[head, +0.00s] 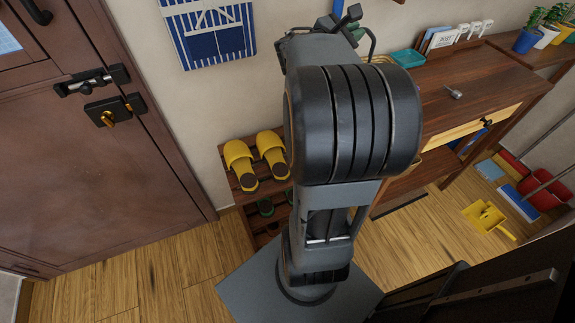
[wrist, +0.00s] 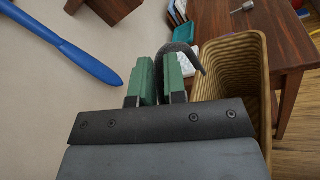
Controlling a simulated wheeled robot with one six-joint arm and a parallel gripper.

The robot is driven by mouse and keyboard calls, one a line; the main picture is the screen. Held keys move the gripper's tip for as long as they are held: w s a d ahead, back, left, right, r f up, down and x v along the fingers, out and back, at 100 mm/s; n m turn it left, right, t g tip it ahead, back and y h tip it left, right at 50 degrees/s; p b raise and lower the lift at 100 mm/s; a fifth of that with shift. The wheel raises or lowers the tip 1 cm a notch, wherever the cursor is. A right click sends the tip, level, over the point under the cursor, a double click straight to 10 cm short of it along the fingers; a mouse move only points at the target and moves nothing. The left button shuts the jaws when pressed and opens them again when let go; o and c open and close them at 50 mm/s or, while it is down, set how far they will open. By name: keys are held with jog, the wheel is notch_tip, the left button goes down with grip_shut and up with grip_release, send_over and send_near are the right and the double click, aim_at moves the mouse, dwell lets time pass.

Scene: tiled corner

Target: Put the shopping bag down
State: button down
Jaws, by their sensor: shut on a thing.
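The shopping bag (wrist: 232,68) is a tan woven bag, seen at the right of the wrist view, close beside my gripper. Its dark curved handle (wrist: 186,50) runs between the green fingers. My gripper (wrist: 161,84) is shut on this handle. In the head view my arm hides most of the bag, and only a bit of its tan rim (head: 381,60) seems to show. The bag's base is hidden, so I cannot tell whether it rests on anything.
A wooden table (head: 450,85) with a teal tray (head: 407,58) and a letter holder (head: 437,40) stands right of my arm. A shoe rack with yellow slippers (head: 255,160) stands left of it. A blue rod-like object (wrist: 75,52) shows in the wrist view. Floor (head: 135,280) before the door is clear.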

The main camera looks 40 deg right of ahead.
jog(key=w+a+f+n+t+b, duration=0.1)
jog(key=w+f+t+b, duration=0.1)
jog(key=w+f+b, duration=0.5)
notch_tip(320, 180, down, 3)
jog(key=shift+w+a+n, duration=0.15)
jog(key=shift+w+n, duration=0.15)
jog(key=shift+w, duration=0.4)
